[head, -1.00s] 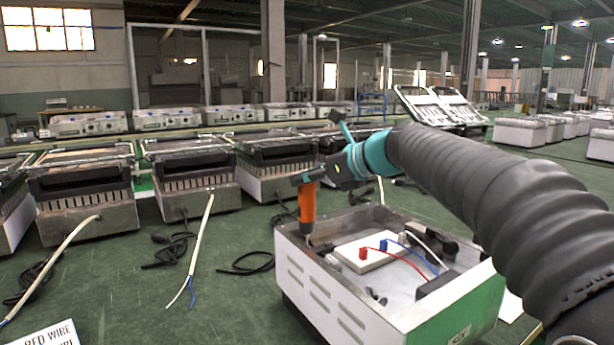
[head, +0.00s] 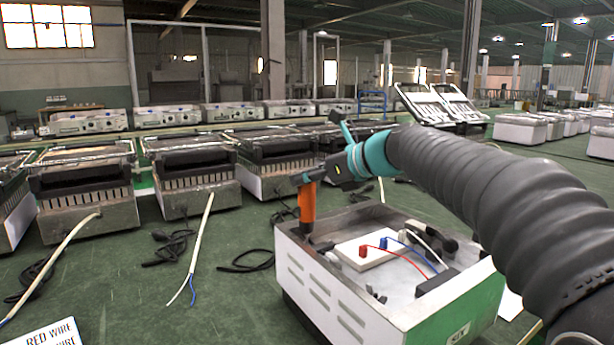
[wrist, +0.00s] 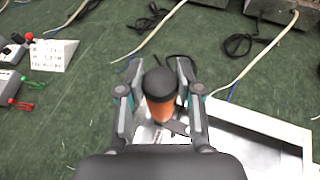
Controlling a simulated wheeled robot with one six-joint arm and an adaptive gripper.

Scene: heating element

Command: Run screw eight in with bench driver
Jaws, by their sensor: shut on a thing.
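My gripper (head: 309,180) is shut on the orange bench driver (head: 307,205), which hangs upright with its dark top up. In the wrist view the driver (wrist: 160,108) sits between the two fingers of my gripper (wrist: 160,90). Screw eight cannot be made out. Inside the housing lie a white block (head: 372,248) with red and blue connectors, and red, blue and white wires.
Heater units (head: 84,205) with loose cords stand in a row at the left and behind. A sign reading RED WIRE (head: 45,340) is at the lower left. The green surface (head: 225,310) left of the housing is mostly clear.

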